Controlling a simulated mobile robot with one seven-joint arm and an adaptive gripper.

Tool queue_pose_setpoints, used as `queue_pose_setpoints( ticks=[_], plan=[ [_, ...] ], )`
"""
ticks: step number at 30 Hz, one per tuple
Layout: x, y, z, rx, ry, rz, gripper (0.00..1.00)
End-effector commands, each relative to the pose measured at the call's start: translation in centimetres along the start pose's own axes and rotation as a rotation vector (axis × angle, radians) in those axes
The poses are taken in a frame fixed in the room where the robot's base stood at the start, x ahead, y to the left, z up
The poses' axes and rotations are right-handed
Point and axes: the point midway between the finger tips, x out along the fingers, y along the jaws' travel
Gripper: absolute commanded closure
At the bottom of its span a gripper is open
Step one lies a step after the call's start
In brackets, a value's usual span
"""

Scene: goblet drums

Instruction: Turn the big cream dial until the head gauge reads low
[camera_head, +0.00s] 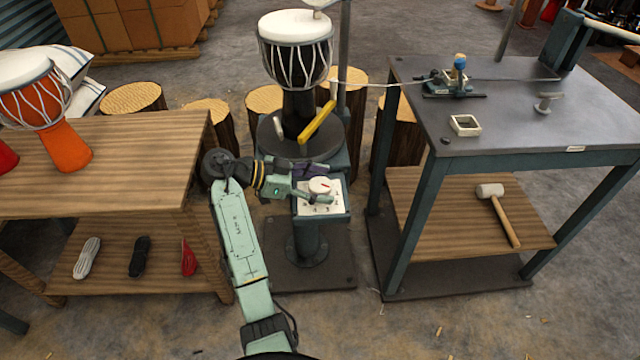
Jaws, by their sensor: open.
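The cream dial (321,186), with a red mark on top, sits on a white plate on a teal pedestal (308,238) in the middle. My gripper (328,183) reaches in from the left, open, with one finger on the far side of the dial and one on the near side. I cannot tell whether the fingers touch it. A goblet drum (297,62) with a white head stands on a round dark base behind the pedestal. A pale round piece (318,3) is cut off by the top edge above the drum; I cannot tell if it is the gauge, and no reading shows.
A yellow bar (317,122) leans by the drum's foot. A wooden table (130,150) with an orange drum (62,140) stands left. A grey-topped workbench (520,120) stands right, with a mallet (498,215) on its lower shelf. Log stumps (265,98) stand behind.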

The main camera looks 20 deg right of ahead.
Motion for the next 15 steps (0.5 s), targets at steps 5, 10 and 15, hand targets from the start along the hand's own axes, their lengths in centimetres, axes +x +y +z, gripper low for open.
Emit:
queue_pose_setpoints(
  ticks=[5,10,15],
  plan=[
    [-0.7,-0.1,0.0,0.0,0.0,-0.002,0.36],
    [-3.5,-0.1,0.0,0.0,0.0,-0.005,0.36],
    [-6.4,-0.1,0.1,-0.002,-0.002,-0.006,0.36]
  ],
)
